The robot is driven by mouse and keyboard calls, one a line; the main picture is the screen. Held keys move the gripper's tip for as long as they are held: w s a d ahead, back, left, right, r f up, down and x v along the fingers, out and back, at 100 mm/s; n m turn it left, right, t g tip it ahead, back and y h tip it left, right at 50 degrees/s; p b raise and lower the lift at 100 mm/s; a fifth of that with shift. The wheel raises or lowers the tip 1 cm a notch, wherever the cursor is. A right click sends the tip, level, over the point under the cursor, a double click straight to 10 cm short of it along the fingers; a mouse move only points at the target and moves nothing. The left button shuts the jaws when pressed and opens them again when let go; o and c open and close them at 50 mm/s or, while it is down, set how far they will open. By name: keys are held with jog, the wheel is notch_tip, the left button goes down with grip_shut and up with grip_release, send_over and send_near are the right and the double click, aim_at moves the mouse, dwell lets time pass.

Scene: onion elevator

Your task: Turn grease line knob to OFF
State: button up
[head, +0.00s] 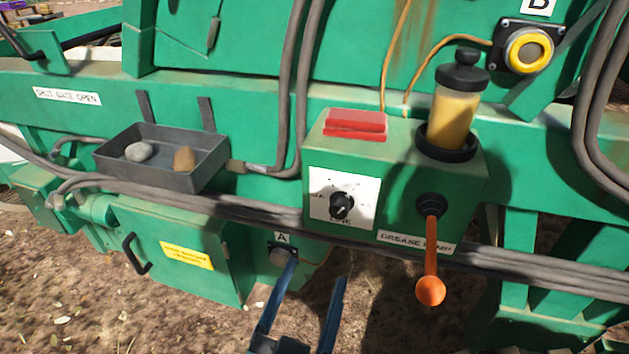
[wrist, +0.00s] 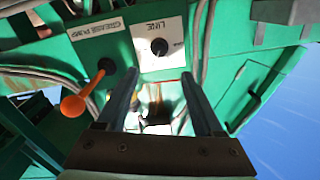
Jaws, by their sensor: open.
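The grease line knob (head: 341,206) is a small black dial on a white plate (head: 363,192) on the front of the green grease pump box (head: 400,170). In the wrist view the knob (wrist: 159,46) shows upside down, on a plate marked LINE. Its exact setting is too small to read. My gripper (head: 316,268) is open and empty, below the box and a little below and left of the knob in the head view. In the wrist view its two fingers (wrist: 162,82) stand apart, with the knob beyond and between their tips. Nothing touches the knob.
An orange-ended lever (head: 430,288) hangs from the box, right of the knob. A grease jar (head: 455,105) and red block (head: 356,123) top the box. A grey tray (head: 180,182) with stones is left. Dark cables (head: 240,203) run beneath the box.

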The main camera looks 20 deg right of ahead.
aim_at(338, 213)
jog(key=p+x, duration=0.4)
jog(key=x, duration=0.8)
jog(key=shift+w+d, duration=0.25)
jog(key=shift+d, duration=0.05)
grip_shut()
